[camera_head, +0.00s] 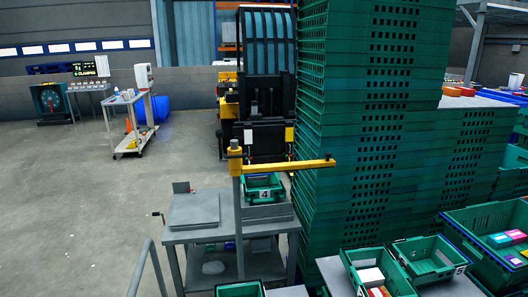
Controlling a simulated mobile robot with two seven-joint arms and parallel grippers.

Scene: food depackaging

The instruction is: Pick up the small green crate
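Several small green crates are in view, and I cannot tell which one the task means. One small green crate (263,194) marked 4 stands upright on the grey workbench, behind a post with a yellow bar. A second small green crate (436,272) marked 5 stands at the lower right and looks empty. Beside it on its left, another small green crate (350,262) holds white, red and yellow packages. The rim of one more green crate (240,289) shows at the bottom edge, mostly cut off. Neither of my grippers is in view.
The grey workbench (196,234) carries a post with a yellow bar (290,165). A tall stack of green crates (345,120) blocks the middle right. A larger green crate (470,254) holds colourful boxes. A white cart (128,135) stands farther back. Open floor lies at left.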

